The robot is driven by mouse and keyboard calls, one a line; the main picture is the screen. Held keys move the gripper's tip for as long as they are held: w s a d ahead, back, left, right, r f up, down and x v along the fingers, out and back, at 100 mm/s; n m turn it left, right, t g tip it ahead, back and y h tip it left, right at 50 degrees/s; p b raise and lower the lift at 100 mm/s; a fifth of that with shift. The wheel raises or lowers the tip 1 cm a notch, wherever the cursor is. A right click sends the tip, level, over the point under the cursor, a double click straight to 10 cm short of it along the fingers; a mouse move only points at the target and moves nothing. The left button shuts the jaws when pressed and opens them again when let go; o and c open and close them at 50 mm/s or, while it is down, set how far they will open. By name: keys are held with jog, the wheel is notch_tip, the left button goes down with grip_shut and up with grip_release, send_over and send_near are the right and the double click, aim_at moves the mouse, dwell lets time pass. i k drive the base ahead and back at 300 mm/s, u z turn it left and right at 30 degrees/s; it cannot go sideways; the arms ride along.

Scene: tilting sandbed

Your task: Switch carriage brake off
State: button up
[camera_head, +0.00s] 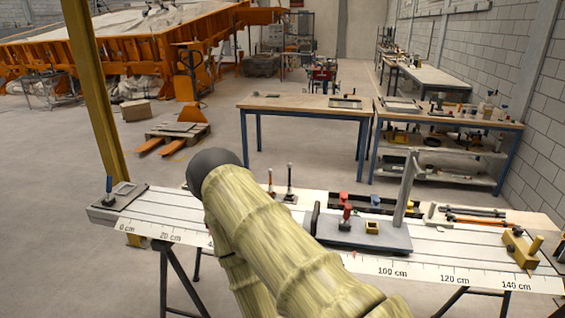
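A long pale bench with a scale strip (450,275) marked in cm crosses the lower view. On it sits the grey carriage (385,238), near the 100 cm mark. It bears a lever or knob with a red top (346,213), a small yellow block with a dark opening (372,227) and a tall grey post (405,185). I cannot tell which part is the brake or how it is set. My arm, in a yellow-green sleeve, covers the middle of the bench and part of the scale. My gripper is not in view.
A yellow block (521,247) is at the right end. Behind the carriage lie a dark bin (375,203) and tools (475,220). A yellow post (95,90) rises at left.

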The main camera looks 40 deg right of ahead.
aim_at(347, 210)
jog(key=z, duration=1.65)
